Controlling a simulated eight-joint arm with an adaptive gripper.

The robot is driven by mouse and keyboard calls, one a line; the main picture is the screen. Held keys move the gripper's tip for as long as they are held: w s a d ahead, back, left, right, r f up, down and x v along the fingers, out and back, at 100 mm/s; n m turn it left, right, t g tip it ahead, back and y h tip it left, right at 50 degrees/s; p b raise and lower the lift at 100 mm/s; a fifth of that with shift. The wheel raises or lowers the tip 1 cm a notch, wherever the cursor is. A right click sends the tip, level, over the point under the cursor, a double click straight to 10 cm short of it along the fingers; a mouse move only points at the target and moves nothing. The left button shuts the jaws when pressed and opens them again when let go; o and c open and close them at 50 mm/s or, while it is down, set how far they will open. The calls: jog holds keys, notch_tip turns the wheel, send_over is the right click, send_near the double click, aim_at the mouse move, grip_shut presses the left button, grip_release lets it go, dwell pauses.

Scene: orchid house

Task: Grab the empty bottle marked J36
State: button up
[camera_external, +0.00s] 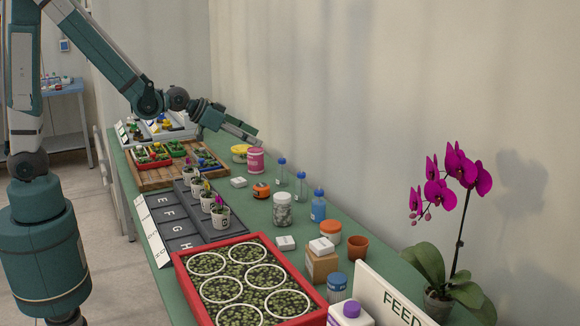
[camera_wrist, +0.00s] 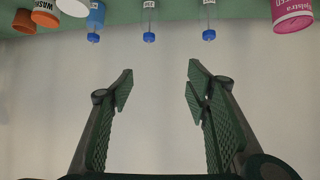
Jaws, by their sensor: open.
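Three small bottles with blue caps stand in a row along the wall side of the table. Two are clear and look empty: one farther back (camera_external: 282,173), also right of centre in the wrist view (camera_wrist: 209,17), and one in the middle (camera_external: 300,189), near the wrist view's centre (camera_wrist: 149,20). The third bottle (camera_external: 318,208) holds blue liquid and is also at upper left in the wrist view (camera_wrist: 95,18). Their labels are too small to read for J36. My gripper (camera_external: 254,133) is open and empty, above the table's far part, apart from the bottles; its fingers (camera_wrist: 160,82) frame bare wall.
A pink tub (camera_external: 256,160) stands beside the far clear bottle. A jar (camera_external: 283,212), an orange-lidded tub (camera_external: 330,245) and a brown pot (camera_external: 357,248) stand nearer. A tray of potted plants (camera_external: 240,238) and a red-rimmed crate (camera_external: 195,307) fill the left side.

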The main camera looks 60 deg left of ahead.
jog(key=t+b, duration=0.1)
jog(key=t, duration=0.1)
send_near(301, 178)
jog(key=w+a, duration=0.2)
jog(key=w, duration=0.1)
jog(key=shift+d+f+m+h, duration=0.2)
jog(key=shift+f+m+h, duration=0.15)
jog(key=shift+f, duration=0.45)
jog(key=shift+w+b, duration=0.15)
jog(key=shift+b, duration=0.15)
jog(key=shift+x, duration=1.2)
jog(key=shift+f, duration=0.1)
jog(key=shift+b+x, duration=0.6)
jog(key=shift+x, duration=1.95)
jog(key=shift+d, duration=0.1)
jog(key=c, duration=1)
